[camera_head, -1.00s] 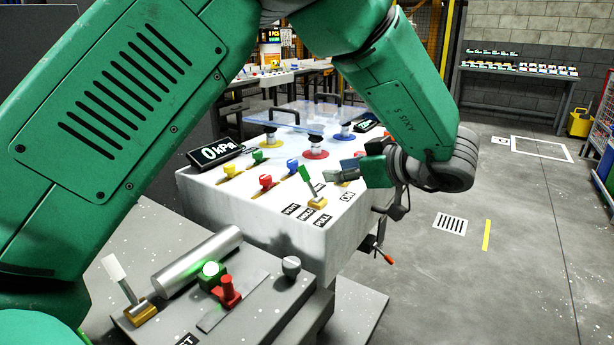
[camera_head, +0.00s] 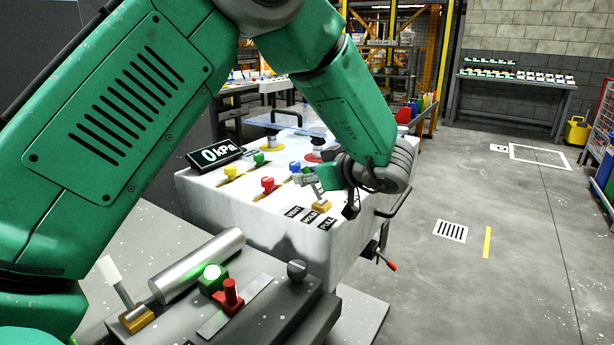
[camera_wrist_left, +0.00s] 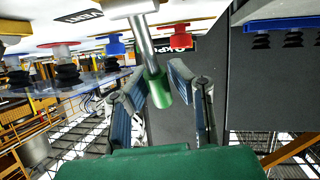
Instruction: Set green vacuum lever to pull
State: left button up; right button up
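The green vacuum lever rises from a brass base (camera_head: 321,206) at the front right of the white console (camera_head: 250,225), beside the labels VENT, HOLD and PULL. Its handle is mostly hidden behind my gripper in the head view. In the left wrist view its metal shaft ends in a green tip (camera_wrist_left: 160,92) between my two fingers. My left gripper (camera_head: 312,180) is at the lever top; in the wrist view its blue-padded fingers (camera_wrist_left: 158,95) stand open either side of the tip, the right finger very close to it. I cannot tell whether it touches. My right gripper is not in view.
A display (camera_head: 215,154) reads 0 kPa. A clear plate with suction cups lies behind. A grey panel (camera_head: 215,310) with other levers is in front.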

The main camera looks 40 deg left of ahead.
pick_arm(q)
grip_shut()
jog(key=shift+d, duration=0.4)
jog(key=shift+w+d+r+y+p, duration=0.1)
jog(key=shift+d+r+y+p, duration=0.35)
jog(key=shift+y+p, duration=0.65)
jog(key=shift+d+f+m+y+p, duration=0.1)
jog(key=shift+d+m+y+p, duration=0.3)
jog(key=shift+d+y+p, duration=0.45)
jog(key=shift+d+m+y, duration=0.3)
jog(key=shift+d+y, duration=0.5)
jog(key=shift+y, duration=0.65)
jog(key=shift+f, duration=0.1)
jog(key=o, duration=0.7)
grip_release()
jog(key=shift+w, duration=0.1)
jog(key=shift+o, duration=0.2)
jog(key=shift+d+r, duration=0.1)
jog(key=shift+r, duration=0.15)
